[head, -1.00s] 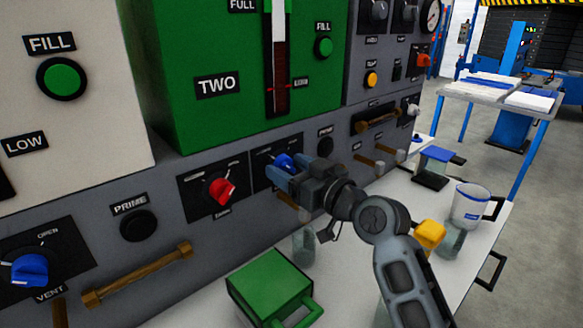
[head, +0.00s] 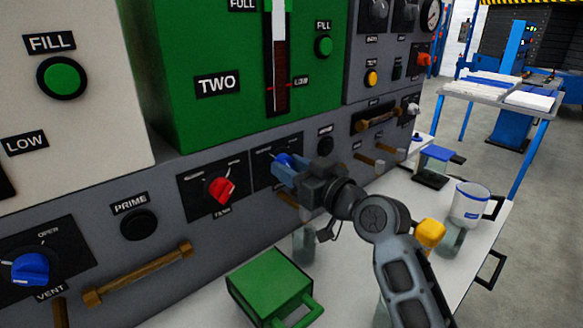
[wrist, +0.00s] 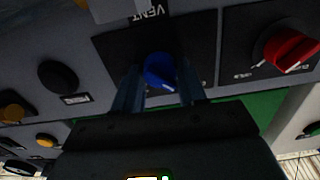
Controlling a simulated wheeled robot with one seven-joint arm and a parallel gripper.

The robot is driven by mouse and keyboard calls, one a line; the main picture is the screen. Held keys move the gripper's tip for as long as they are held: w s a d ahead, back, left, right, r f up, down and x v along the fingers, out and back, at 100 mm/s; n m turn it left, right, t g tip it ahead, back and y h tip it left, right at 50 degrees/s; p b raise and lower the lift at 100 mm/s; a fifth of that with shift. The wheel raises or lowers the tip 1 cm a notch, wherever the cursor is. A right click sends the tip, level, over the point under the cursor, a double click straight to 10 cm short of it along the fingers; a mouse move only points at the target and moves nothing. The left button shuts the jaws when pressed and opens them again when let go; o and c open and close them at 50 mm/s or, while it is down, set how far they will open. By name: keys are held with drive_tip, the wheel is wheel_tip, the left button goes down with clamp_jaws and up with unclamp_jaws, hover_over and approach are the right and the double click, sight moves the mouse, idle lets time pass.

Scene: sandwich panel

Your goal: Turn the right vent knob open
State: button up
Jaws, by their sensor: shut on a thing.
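The right vent knob (head: 284,160) is blue and sits on a black plate on the grey lower panel, right of the red knob. My gripper (head: 283,173) is at this knob and covers much of it in the head view. In the wrist view the blue knob (wrist: 158,71) lies between my two fingers (wrist: 160,84), which are shut on it. The VENT label (wrist: 147,15) shows upside down above it. The knob's exact pointer angle is hard to read.
A red knob (head: 221,190) is on the neighbouring plate. A second blue vent knob (head: 30,268) is at far left. A wooden-coloured handle (head: 138,274) sticks out of the panel. Below, a green box (head: 268,285), a white mug (head: 468,203) and glass jars stand on the white table.

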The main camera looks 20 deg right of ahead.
drive_tip(key=m+p, duration=0.1)
drive_tip(key=m, duration=0.3)
drive_tip(key=shift+r+p, duration=0.1)
drive_tip(key=shift+p, duration=0.25)
drive_tip(key=m+p, duration=0.2)
drive_tip(key=m, duration=0.3)
drive_tip(key=shift+m+p, duration=0.3)
drive_tip(key=shift+p, duration=0.1)
drive_tip(key=m+p, duration=0.2)
drive_tip(key=m, duration=0.2)
drive_tip(key=shift+m+p, duration=1.25)
drive_tip(key=shift+m, duration=0.85)
drive_tip(key=o, duration=1)
drive_tip(key=shift+o, duration=0.2)
